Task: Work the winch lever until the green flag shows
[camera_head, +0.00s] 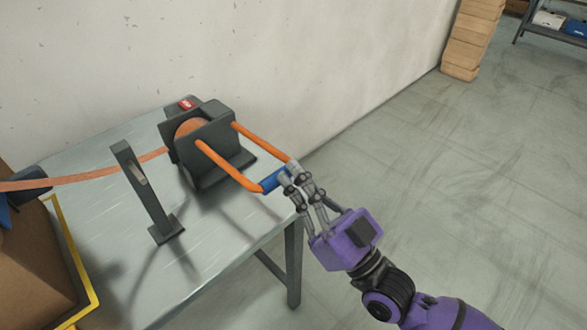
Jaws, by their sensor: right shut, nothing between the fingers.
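The winch (201,150) is a dark grey block with an orange drum, standing on the metal table. Its lever (230,165) has two orange arms that reach right and toward me, joined by a blue grip (271,182). A small red marker (187,104) shows on top of the winch; no green shows. My right gripper (287,179) is at the right end of the blue grip, its fingers shut with nothing between them. The fingers hide that end of the grip, and I cannot tell whether they touch it. My left gripper is not in view.
An orange strap (95,178) runs left from the winch, past a dark upright post (147,192) on the table (215,240). A brown box (35,270) with a yellow-edged frame is at lower left.

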